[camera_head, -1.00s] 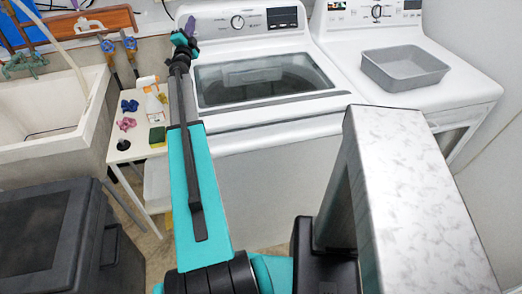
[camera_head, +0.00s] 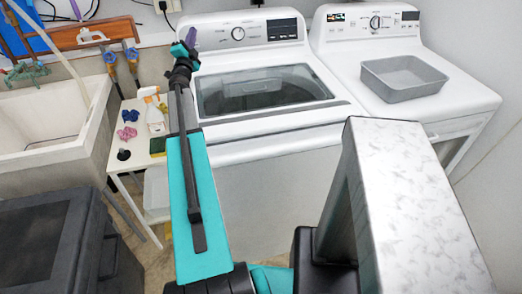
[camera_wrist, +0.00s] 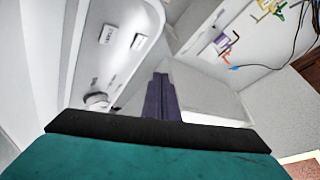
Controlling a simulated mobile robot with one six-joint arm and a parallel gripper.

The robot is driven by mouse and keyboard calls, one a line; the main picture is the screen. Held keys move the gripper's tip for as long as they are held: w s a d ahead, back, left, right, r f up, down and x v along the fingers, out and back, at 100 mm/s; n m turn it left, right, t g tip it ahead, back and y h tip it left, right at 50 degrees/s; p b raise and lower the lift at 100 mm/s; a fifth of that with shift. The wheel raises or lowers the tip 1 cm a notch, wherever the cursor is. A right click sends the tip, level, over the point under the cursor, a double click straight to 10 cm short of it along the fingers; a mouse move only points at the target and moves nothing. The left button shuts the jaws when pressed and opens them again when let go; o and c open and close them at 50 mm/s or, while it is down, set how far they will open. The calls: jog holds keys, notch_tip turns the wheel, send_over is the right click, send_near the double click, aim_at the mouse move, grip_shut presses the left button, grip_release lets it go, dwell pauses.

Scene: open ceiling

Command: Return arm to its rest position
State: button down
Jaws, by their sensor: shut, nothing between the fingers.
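My arm reaches away from me in the head view, with a long turquoise link (camera_head: 190,215) and a dark forearm. My gripper (camera_head: 191,36) is at its far end, in front of the washing machine's left back corner. Its purple fingers are shut with nothing between them. In the wrist view the purple fingers of my gripper (camera_wrist: 161,96) stand together and empty above the dark and turquoise wrist edge.
A washing machine (camera_head: 265,140) stands ahead, with a dryer (camera_head: 470,100) to its right holding a grey tub (camera_head: 405,90). At left are a sink (camera_head: 92,140), a small white table (camera_head: 118,165) with a spray bottle (camera_head: 154,118), and a dark bin (camera_head: 85,250).

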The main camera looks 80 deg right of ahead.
jog(key=shift+s+a+r, duration=0.1)
jog(key=shift+a, duration=0.15)
dwell(0.4)
